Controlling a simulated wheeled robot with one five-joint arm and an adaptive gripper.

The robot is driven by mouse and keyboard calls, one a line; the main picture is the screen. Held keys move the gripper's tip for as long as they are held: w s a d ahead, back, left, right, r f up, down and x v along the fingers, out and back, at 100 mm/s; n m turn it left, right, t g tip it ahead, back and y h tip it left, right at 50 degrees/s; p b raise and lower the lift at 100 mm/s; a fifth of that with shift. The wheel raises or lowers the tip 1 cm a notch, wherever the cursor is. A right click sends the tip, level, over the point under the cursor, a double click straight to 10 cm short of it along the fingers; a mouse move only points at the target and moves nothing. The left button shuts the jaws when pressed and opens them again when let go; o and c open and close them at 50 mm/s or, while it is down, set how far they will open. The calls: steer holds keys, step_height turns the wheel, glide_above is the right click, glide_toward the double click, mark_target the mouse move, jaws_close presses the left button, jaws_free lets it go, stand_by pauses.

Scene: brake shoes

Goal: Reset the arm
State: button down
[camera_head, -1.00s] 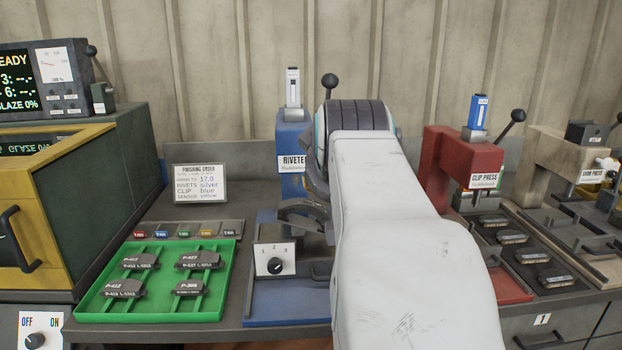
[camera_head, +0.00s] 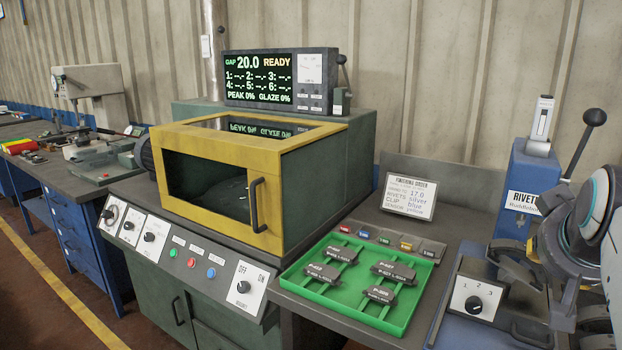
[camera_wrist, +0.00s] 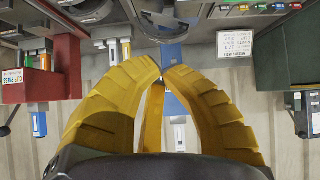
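My gripper (camera_wrist: 164,68) shows in the wrist view with yellow ribbed fingers. Their tips come close together and nothing shows between them, so it looks shut and empty. The wrist view is upside down. Beyond the fingertips are the blue riveter (camera_wrist: 172,103) and the bench. In the head view part of my arm (camera_head: 598,215) shows at the right edge, in front of the blue riveter (camera_head: 522,195). The yellow fingers are not visible in the head view.
A green tray (camera_head: 345,317) with several dark brake pads lies on the bench by a finishing order card (camera_head: 408,195). A yellow-fronted oven-like machine (camera_head: 290,150) with a READY display (camera_head: 275,80) stands left. The wrist view shows the red clip press (camera_wrist: 62,70).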

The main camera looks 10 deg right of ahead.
steer(key=a+f+n+g+y, duration=0.2)
steer(key=a+f+n+y, duration=0.15)
steer(key=a+f, duration=1.05)
steer(key=s+a+f+n+g+y, duration=0.3)
steer(key=s+a+f, duration=0.5)
steer(key=s+f, duration=0.15)
step_height(320, 180, up, 14)
steer(key=p, duration=1.3)
steer(key=shift+w+f+t, duration=0.15)
steer(key=shift+w+t, duration=0.15)
steer(key=shift+d+m, duration=0.15)
steer(key=shift+m, duration=0.1)
